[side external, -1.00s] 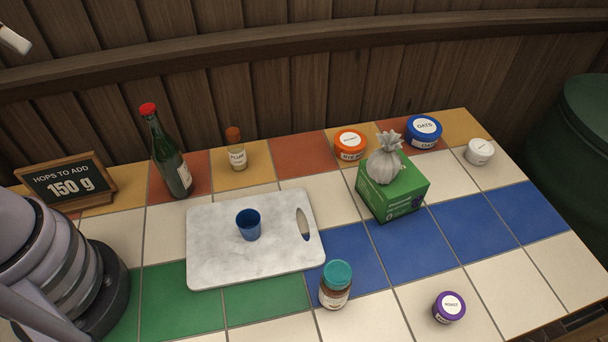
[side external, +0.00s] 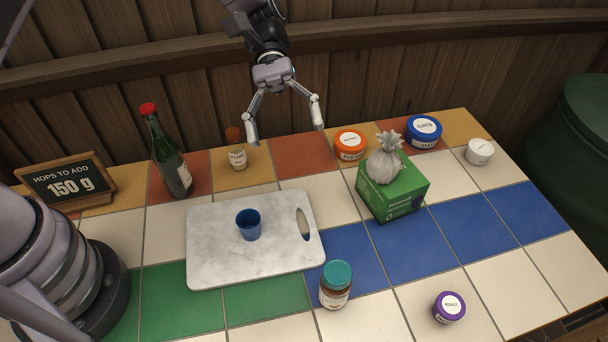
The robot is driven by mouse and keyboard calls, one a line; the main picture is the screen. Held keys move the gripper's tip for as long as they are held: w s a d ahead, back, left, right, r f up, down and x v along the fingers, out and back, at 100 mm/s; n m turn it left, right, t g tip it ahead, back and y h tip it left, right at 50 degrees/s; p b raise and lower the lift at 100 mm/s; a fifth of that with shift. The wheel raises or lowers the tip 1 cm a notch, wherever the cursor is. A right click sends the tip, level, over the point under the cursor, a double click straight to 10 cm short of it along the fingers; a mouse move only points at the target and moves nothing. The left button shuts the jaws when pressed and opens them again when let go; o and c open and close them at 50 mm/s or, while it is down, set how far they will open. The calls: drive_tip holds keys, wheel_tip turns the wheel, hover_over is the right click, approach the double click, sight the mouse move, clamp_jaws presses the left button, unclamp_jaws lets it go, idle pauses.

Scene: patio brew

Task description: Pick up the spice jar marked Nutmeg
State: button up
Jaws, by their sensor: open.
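No label clearly reads Nutmeg at this size. Two jars look like spice jars. A small clear jar with an orange-brown cap (side external: 237,155) stands upright at the back, its label too small to read surely. A brown jar with a teal lid (side external: 335,288) stands upright at the front, its label also unreadable. My gripper (side external: 285,134) is open and empty, pointing down with its fingers wide apart. In the picture it is just right of the orange-capped jar, apparently above the back of the table. Its exact height is hard to tell.
A green bottle (side external: 169,160) stands left of the orange-capped jar. A marble board (side external: 215,267) holds a blue cup (side external: 249,226).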

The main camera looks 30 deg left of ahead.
drive_tip(key=d+f+n+g+h, duration=0.35)
drive_tip(key=d+f, duration=0.35)
drive_tip(key=f, duration=0.4)
approach(338, 272)
drive_tip(key=shift+s+d+r+t, duration=0.2)
drive_tip(key=shift+s+d+t, duration=0.15)
drive_tip(key=shift+s+d, duration=0.5)
drive_tip(key=shift+s+f, duration=0.25)
drive_tip(key=shift+s, duration=0.05)
drive_tip(key=x, duration=0.7)
drive_tip(key=c, duration=1.4)
drive_tip(key=shift+o, duration=0.2)
drive_tip(key=shift+r, duration=0.1)
